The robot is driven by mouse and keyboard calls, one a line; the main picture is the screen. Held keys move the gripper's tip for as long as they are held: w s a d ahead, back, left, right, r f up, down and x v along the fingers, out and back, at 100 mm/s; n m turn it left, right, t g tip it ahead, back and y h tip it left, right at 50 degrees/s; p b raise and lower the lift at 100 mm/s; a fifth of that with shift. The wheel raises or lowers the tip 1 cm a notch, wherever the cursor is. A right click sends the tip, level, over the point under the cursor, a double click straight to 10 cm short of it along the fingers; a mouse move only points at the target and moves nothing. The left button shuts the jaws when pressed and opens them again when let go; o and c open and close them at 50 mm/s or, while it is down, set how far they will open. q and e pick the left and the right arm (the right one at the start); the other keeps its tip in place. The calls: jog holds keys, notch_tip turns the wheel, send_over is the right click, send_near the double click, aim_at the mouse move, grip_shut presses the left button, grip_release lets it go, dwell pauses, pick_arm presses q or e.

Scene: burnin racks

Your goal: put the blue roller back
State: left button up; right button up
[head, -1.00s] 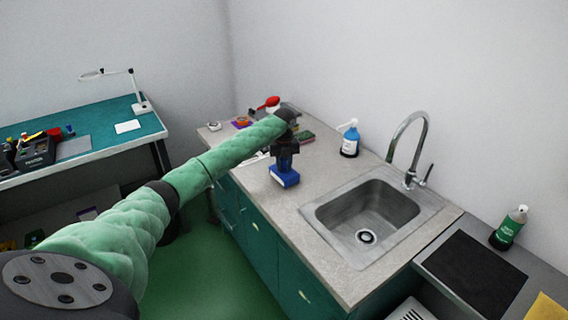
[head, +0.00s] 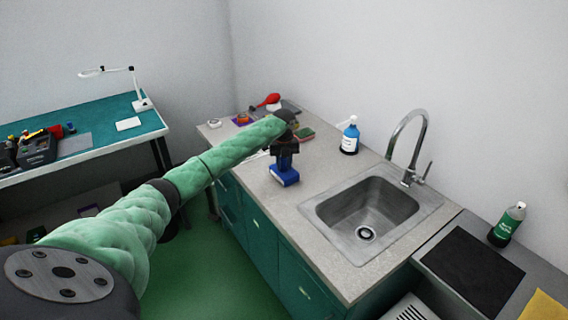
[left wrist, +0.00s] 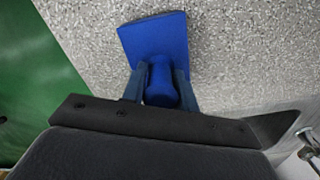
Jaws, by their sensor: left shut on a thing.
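The blue roller (head: 286,177) is at the left part of the grey counter, left of the sink. My left gripper (head: 284,160) points down over it and is shut on its upper part. In the left wrist view the roller (left wrist: 157,40) shows a flat, wide blue head and a rounded blue handle between the two fingers (left wrist: 160,85). The speckled counter lies beneath it; I cannot tell whether the roller touches the counter. My right gripper is not in view.
The grey counter (head: 325,275) has a sink (head: 365,212) with a tall faucet (head: 408,150). A blue bottle (head: 350,138) stands by the wall. A red item (head: 268,101) and small things lie behind my gripper. A teal bench (head: 95,145) is at the left.

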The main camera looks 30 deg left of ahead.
pick_arm(q)
jog(key=o, duration=1.1)
jog(key=shift+s+d+f, duration=0.1)
jog(key=shift+s+f, duration=0.05)
jog(key=shift+f, duration=0.5)
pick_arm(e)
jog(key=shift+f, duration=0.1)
pick_arm(q)
jog(key=shift+r, duration=0.1)
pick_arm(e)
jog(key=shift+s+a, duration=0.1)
pick_arm(q)
jog(key=shift+r, duration=0.55)
jog(key=r, duration=0.1)
jog(key=r+b, duration=0.1)
jog(key=r, duration=0.1)
jog(key=shift+w+r+b, duration=0.1)
jog(key=shift+w+b, duration=0.15)
jog(key=shift+b, duration=0.1)
notch_tip(320, 180, up, 7)
jog(key=shift+r+b, duration=0.2)
jog(key=shift+b, duration=0.85)
jog(key=shift+s+r, duration=0.1)
jog(key=shift+r, duration=0.8)
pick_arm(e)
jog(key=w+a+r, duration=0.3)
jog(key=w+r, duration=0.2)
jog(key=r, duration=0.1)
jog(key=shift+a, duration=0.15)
